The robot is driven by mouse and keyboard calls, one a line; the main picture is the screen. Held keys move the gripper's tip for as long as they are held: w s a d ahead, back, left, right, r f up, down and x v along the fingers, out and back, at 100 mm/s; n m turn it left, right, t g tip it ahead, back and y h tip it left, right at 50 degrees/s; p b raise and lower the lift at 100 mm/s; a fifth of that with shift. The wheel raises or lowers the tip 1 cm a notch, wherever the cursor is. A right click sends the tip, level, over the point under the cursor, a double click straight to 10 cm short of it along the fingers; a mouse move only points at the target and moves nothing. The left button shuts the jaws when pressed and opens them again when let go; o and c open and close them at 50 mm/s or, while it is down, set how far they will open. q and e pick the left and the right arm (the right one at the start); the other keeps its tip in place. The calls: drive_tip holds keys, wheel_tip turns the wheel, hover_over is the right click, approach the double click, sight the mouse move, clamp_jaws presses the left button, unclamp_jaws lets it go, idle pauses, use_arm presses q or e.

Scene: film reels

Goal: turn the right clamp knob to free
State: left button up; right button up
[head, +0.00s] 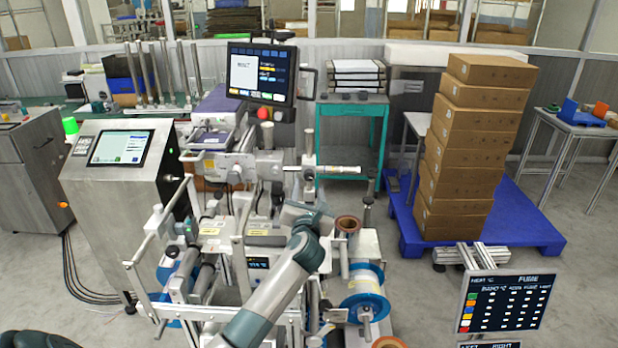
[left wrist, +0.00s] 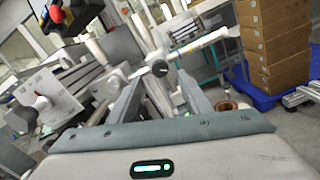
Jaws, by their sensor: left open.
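Contact cannot be told. In the head view my left gripper (head: 309,196) reaches over the machine's middle, below the pale horizontal rod (head: 338,169). My own arm hides much of the fixture there. The knob's setting is too small to read. My right gripper is not in view.
A monitor (head: 262,75) with a red button stands above the machine. A blue-rimmed reel (head: 366,292) and a brown roll (head: 347,224) are right of my arm. A dark display (head: 505,301) is at lower right. Stacked cartons (head: 465,150) stand on a blue pallet (head: 530,226).

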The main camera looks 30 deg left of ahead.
sight(309, 177)
use_arm(q)
drive_tip(key=shift+p+x, duration=0.5)
drive_tip(key=shift+x, duration=2.3)
drive_tip(key=c, duration=1.1)
